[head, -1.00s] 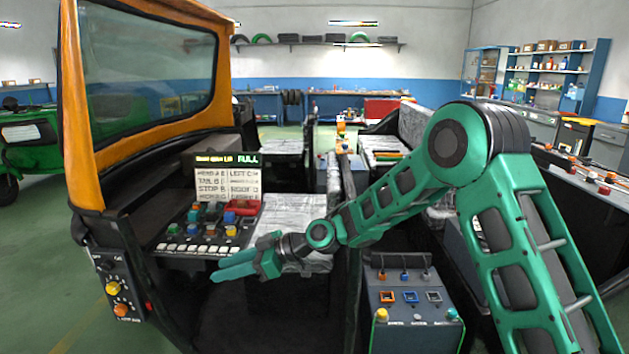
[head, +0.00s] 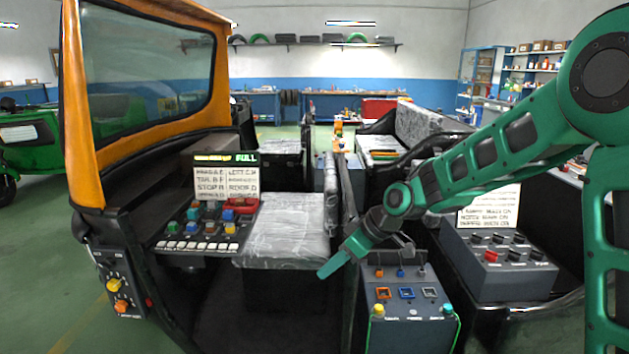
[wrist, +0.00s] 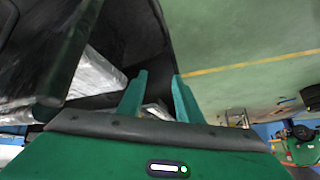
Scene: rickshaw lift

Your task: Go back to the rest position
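My gripper (head: 326,271) is in front of the plastic-covered seat (head: 285,238), near the left edge of the grey control box (head: 410,315), with its fingers pointing down and left. In the wrist view my gripper (wrist: 159,78) shows two green fingers standing apart with nothing between them. My arm comes in from the right side of the head view, bent at the elbow. The rickshaw's dash panel (head: 205,243), with coloured buttons and a small screen reading FULL, is to the left of the gripper.
A second button box (head: 500,262) with a lettered card stands at the right. The windscreen frame (head: 75,120) rises at the left, with a side knob panel (head: 120,290) below it. Another green vehicle (head: 25,135) is at far left. Open floor lies at lower left.

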